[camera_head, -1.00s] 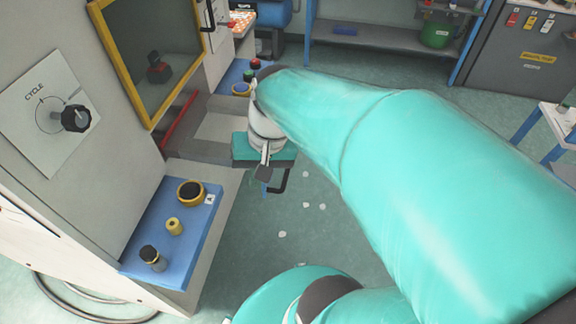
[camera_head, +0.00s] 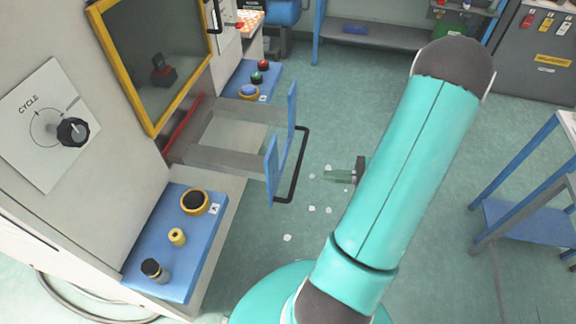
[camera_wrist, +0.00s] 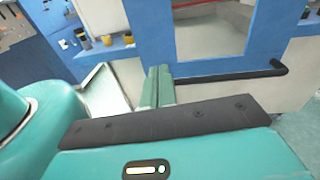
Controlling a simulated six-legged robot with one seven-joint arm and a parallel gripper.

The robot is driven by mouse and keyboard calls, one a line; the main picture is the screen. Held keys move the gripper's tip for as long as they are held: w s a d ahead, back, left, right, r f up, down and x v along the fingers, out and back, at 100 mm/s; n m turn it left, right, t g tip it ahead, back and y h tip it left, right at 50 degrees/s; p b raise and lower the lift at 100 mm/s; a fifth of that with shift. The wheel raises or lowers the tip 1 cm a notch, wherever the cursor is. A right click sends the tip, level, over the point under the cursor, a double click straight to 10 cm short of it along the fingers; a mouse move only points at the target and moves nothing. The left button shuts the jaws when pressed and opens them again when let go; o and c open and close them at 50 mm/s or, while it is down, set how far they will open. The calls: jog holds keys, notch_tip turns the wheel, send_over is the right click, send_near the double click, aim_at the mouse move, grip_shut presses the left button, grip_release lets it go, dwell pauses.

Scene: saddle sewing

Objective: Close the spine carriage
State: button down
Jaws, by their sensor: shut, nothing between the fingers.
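The spine carriage (camera_head: 270,172) stands pulled out from the machine on grey rails (camera_head: 220,160). It has a blue front frame with an opening and a black bar handle (camera_head: 292,190). My gripper (camera_head: 328,177) is a little to the right of the handle in the head view, apart from it, with its green fingers pointing toward the carriage. In the wrist view the fingers (camera_wrist: 158,78) are together and empty, in front of the blue frame (camera_wrist: 235,50) and close to the black handle (camera_wrist: 235,75). Whether they touch the handle there is unclear.
A yellow-framed window (camera_head: 150,65) is above the carriage bay. Blue control ledges with buttons (camera_head: 177,237) stand on both sides of it. A blue-framed table (camera_head: 530,190) is at the right. Open floor with white scraps lies under my arm.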

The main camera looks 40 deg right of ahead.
jog(key=w+a+f+m+t, duration=0.1)
jog(key=w+a, duration=0.6)
jog(key=w, duration=0.3)
jog(key=shift+h, duration=0.4)
jog(key=shift+w, duration=0.1)
jog(key=shift+w+a, duration=0.1)
jog(key=shift+w, duration=0.05)
